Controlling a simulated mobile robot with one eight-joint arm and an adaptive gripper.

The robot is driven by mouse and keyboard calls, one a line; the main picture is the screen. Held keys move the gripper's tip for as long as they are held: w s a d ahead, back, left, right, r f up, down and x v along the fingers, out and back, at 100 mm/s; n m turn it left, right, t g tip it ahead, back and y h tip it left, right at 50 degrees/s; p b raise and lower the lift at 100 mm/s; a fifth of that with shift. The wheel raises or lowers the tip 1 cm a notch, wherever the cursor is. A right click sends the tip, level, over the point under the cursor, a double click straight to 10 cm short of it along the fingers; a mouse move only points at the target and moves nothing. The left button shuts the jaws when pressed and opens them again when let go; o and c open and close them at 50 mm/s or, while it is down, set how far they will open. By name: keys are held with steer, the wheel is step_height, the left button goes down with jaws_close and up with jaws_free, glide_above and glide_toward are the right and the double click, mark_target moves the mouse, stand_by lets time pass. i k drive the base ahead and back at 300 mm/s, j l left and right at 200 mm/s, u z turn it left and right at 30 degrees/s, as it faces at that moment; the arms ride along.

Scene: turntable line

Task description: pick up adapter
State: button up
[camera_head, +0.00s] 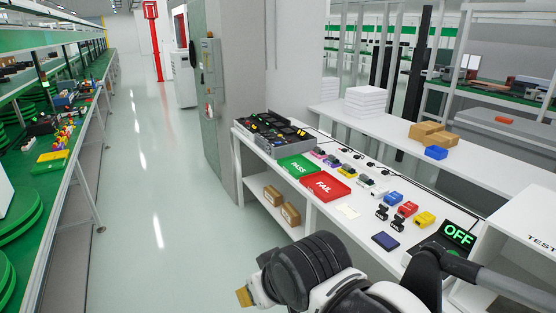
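No object here is clearly marked as the adapter, and I cannot tell which one it is. Two small black pieces (397,224) stand on the white table (345,228). My arm fills the bottom middle, in front of the table. What seems to be my gripper (244,297) shows only as a yellowish tip at its left, apart from the table objects; its fingers cannot be made out.
A green PASS tray (300,167) and red FAIL tray (325,187) lie on the table, with a grey bin (270,143) behind them. The aisle floor (150,180) is clear.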

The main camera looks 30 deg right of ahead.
mark_target(379, 192)
steer(key=i, duration=2.15)
steer(key=i+z, duration=0.45)
steer(key=i+j+z, duration=0.25)
steer(key=z, duration=0.15)
steer(key=i+j+z, duration=0.45)
steer(key=z, duration=3.45)
steer(key=i+j, duration=0.05)
